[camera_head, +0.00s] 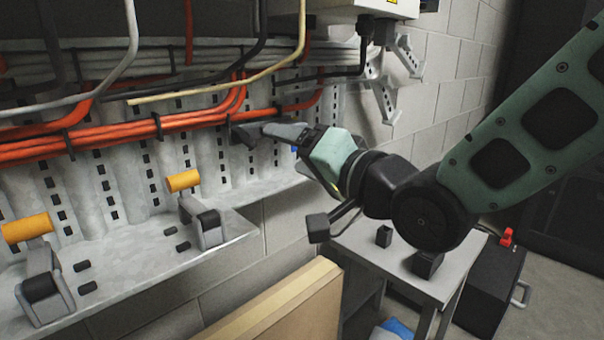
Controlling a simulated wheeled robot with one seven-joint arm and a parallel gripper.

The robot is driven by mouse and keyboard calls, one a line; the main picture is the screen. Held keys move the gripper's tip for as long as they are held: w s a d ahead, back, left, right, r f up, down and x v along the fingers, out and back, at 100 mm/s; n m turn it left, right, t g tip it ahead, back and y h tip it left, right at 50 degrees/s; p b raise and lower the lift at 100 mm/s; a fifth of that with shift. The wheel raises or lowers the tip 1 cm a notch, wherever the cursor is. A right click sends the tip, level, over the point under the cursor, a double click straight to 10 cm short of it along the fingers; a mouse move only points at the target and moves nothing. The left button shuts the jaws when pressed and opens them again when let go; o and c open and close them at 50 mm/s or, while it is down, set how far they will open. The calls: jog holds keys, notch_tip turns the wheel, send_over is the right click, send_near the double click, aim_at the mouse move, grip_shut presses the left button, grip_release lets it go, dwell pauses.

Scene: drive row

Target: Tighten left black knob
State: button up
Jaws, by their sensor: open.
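Two grey clamp-like brackets with orange cylinders stand on the grey metal shelf (130,265). The left one carries a black block-like end (40,288), which may be the left black knob. The right one has a similar black end (208,218). My gripper (258,132) is open, up and to the right of both brackets. It is in front of the slotted backing, just below the orange cables, and apart from both black ends. I see nothing held in it. Whether its fingers touch the backing or cables cannot be told.
Orange, grey, black and cream cables (150,128) run along the slotted grey backing. A white box (345,8) hangs above. Below right are a grey table (350,250) with small black blocks, a wooden board (290,310) and a black case (492,285). Space above the shelf front looks clear.

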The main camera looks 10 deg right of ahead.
jog(key=shift+s+d+b, duration=0.3)
jog(key=shift+s, duration=0.1)
jog(key=s+f+n+g+h, duration=0.2)
jog(key=s+f+n+g, duration=0.15)
jog(key=f, duration=0.35)
jog(key=s+f+n+g+h, duration=0.2)
jog(key=s+f+g+h, duration=0.15)
jog(key=f, duration=0.25)
jog(key=s+d+f+n+g+h, duration=0.2)
jog(key=s+d+f+n+g, duration=0.15)
jog(key=s, duration=0.35)
jog(key=s+d+f+n+g+h, duration=0.2)
jog(key=s+d+f+g, duration=0.1)
jog(key=s+g, duration=0.3)
notch_tip(320, 180, up, 25)
jog(key=t+p, duration=0.1)
jog(key=p, duration=2.3)
jog(key=shift+s+p, duration=0.4)
jog(key=shift+s, duration=0.05)
